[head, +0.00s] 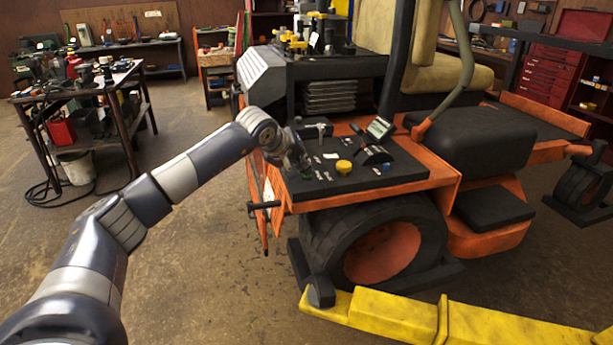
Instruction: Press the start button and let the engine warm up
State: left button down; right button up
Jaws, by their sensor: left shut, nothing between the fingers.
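The orange mower's black control panel (370,178) lies on top of its side, above the near wheel. It carries a yellow knob (344,167), small white labels, a lever and a small tilted display (379,128). I cannot tell for certain which control is the start button. My left gripper (302,163) is at the panel's left end, low over its surface, with its fingers shut and empty. It hides part of that end, and I cannot tell whether the fingertips touch a control. The right gripper is out of view.
A yellow lift beam (390,316) runs along the floor in front of the mower's near wheel (385,250). A cluttered workbench (100,90) stands at the left. The floor between bench and mower is open.

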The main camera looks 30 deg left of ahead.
aim_at(303, 175)
pick_arm(q)
jog(key=shift+f, duration=0.25)
jog(key=shift+r+p, duration=0.55)
jog(key=shift+r, duration=0.35)
jog(key=shift+r, duration=0.15)
notch_tip(303, 175, up, 5)
jog(key=p, duration=0.3)
jog(key=shift+p, duration=0.35)
